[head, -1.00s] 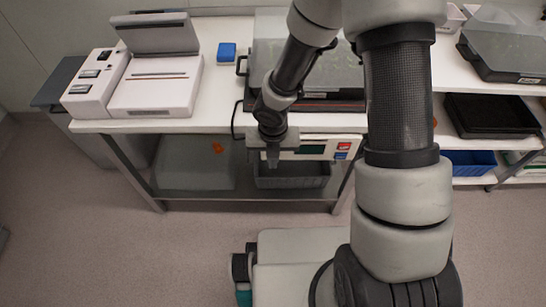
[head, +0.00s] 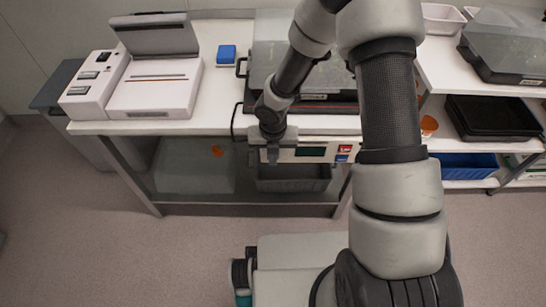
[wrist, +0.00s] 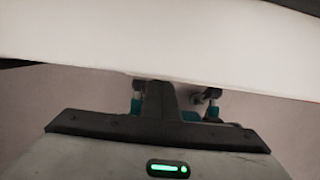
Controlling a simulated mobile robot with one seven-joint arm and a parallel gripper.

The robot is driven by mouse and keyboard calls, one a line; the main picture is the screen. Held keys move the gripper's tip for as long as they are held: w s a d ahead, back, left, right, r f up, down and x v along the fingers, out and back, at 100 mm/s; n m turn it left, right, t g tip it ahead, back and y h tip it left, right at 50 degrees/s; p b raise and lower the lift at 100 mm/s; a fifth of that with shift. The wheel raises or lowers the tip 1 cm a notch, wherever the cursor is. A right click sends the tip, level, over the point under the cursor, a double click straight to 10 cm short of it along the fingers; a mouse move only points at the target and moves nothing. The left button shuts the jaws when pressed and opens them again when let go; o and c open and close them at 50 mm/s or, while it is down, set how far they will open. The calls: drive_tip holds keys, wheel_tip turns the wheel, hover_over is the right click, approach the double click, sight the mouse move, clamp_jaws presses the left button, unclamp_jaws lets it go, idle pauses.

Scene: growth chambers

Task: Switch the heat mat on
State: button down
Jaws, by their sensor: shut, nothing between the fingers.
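A white control box (head: 290,155) hangs at the bench's front edge, with a dark display (head: 311,152), a red button (head: 345,149) and a blue button (head: 342,157) at its right end. A dark flat layer with a reddish front edge, seemingly the heat mat (head: 318,108), lies under a clear-lidded tray (head: 300,70). My gripper (head: 272,158) points down, shut and empty, in front of the box's left end and hides part of it. In the wrist view its dark fingers (wrist: 157,92) end at a plain pale surface; I cannot tell whether they touch it.
A white device with a raised grey lid (head: 155,90) and a small blue block (head: 227,53) stand on the bench (head: 215,90). Bins sit on the lower shelf.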

drive_tip(key=shift+w+r, duration=0.1)
drive_tip(key=shift+r, duration=0.05)
drive_tip(key=shift+r+p, duration=0.6)
drive_tip(key=shift+r, duration=0.1)
